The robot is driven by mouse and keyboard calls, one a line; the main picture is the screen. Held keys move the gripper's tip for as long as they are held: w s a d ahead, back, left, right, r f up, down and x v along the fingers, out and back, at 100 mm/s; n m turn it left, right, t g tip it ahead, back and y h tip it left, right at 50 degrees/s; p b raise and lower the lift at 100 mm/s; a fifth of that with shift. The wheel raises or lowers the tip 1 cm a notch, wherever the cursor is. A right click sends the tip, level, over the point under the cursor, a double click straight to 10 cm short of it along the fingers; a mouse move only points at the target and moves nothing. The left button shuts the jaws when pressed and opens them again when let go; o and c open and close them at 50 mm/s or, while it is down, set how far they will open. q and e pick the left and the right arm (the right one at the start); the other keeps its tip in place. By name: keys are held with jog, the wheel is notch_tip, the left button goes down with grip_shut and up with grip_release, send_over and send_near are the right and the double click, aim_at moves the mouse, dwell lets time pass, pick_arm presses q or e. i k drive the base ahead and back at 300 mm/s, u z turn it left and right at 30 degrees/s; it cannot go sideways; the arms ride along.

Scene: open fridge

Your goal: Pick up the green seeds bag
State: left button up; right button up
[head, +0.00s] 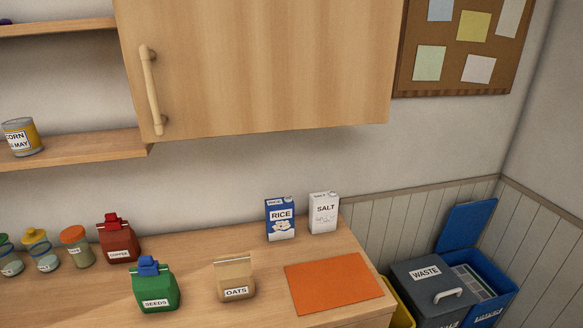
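The green seeds bag (155,290) stands upright on the wooden counter in the lower left of the head view. It has a blue clip on its top and a white label reading SEEDS on its front. The tan oats bag stands to its right, with a gap between them, and the red coffee bag stands behind it to the left. Nothing covers the front of the seeds bag. Neither of my grippers shows in the head view.
On the counter (210,255) stand the oats bag (235,273), coffee bag (113,236), several jars, a rice box (280,222) and a salt box (323,214). An orange mat (333,283) lies bare at right. A closed cabinet (260,60) hangs above; bins (430,290) stand beyond the counter's right end.

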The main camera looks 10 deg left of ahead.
aim_at(160, 293)
jog(key=u, duration=1.25)
